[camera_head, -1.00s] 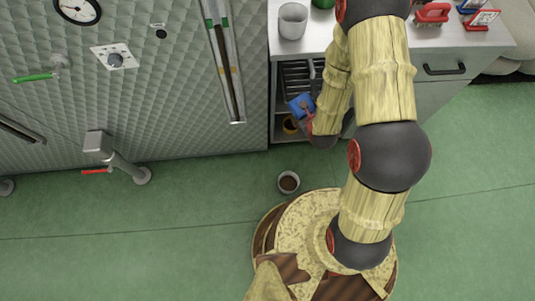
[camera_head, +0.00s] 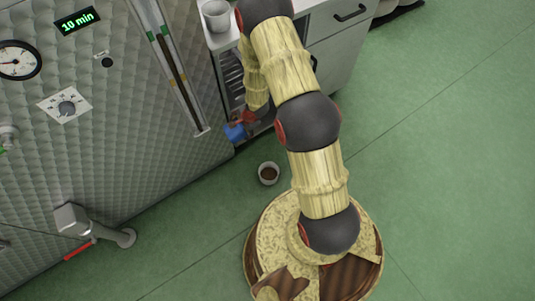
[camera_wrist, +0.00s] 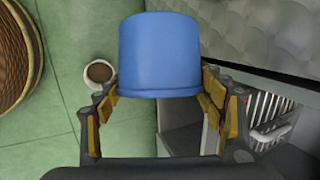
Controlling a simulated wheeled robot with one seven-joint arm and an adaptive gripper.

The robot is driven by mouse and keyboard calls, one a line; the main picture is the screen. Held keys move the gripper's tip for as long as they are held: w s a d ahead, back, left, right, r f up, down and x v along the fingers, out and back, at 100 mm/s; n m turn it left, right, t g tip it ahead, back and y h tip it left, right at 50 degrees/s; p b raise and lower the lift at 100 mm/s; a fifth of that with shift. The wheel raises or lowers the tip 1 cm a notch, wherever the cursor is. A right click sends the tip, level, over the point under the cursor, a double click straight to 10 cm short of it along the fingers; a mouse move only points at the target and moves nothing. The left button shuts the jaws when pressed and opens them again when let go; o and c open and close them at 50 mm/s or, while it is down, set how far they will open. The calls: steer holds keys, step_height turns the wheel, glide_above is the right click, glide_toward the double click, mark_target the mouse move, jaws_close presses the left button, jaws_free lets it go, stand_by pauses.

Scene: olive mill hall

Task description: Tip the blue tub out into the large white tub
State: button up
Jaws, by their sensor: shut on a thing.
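My gripper (camera_wrist: 160,92) is shut on the blue tub (camera_wrist: 159,52), one finger on each side of it. The wrist view shows the tub's smooth side; its inside is hidden there. In the head view the blue tub (camera_head: 236,132) is low, beside the open shelf of the counter, partly covered by my gripper (camera_head: 247,120). A white tub (camera_head: 216,17) stands on the counter top. Another white tub (camera_head: 268,165) with brown contents is on the floor; it also shows in the wrist view (camera_wrist: 99,62). I cannot tell for sure which is the large one.
A quilted metal machine wall (camera_head: 110,150) fills the left, with a red-handled pipe (camera_head: 100,230) sticking out low down. The counter (camera_head: 335,45) has a drawer handle and open shelves with a rack. The green floor at right is clear.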

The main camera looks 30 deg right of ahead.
steer(key=f+n, duration=0.1)
steer(key=d+f+n, duration=0.1)
steer(key=f+n+h, duration=0.1)
steer(key=n, duration=0.1)
steer(key=shift+w+d+f+b, duration=0.2)
steer(key=shift+d+b, duration=0.1)
steer(key=shift+d, duration=0.05)
steer(key=s+d+f+n+t+y+b, duration=0.2)
steer(key=s+d+f+n+t+y, duration=0.1)
steer(key=f+n, duration=0.6)
steer(key=s+d+f+n+t+y+b, duration=0.2)
steer(key=s+d+f+n+t+y, duration=0.1)
steer(key=f+n, duration=0.6)
steer(key=shift+s+d+f+n+t+y, duration=0.35)
steer(key=shift+s+d+n+t, duration=0.3)
steer(key=shift+s+n, duration=0.4)
steer(key=shift+s, duration=0.15)
